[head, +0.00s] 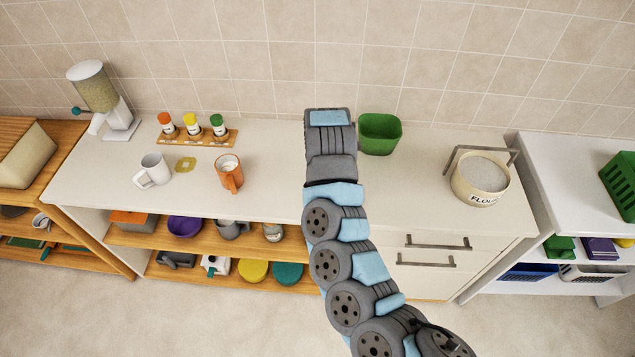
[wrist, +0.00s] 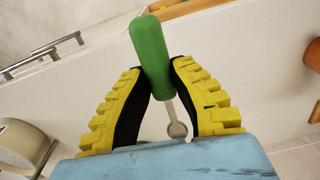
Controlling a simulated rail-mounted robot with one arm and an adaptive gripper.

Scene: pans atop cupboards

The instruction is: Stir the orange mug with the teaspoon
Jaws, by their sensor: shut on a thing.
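The orange mug (head: 229,174) stands upright on the white counter, left of my arm in the head view, with something pale inside it. The teaspoon has a green handle (wrist: 149,52) and a small grey bowl (wrist: 177,129) in the wrist view. My gripper (wrist: 163,72), with yellow and black fingers, is shut on the green handle. The bowl shows between the fingers, on the side nearer my wrist. In the head view my arm hides the gripper and the spoon. The gripper is to the right of the mug, apart from it.
A spice rack (head: 205,138) stands behind. A green tub (head: 380,134) and flour pot (head: 480,180) are at right. Counter between orange mug and my arm is clear.

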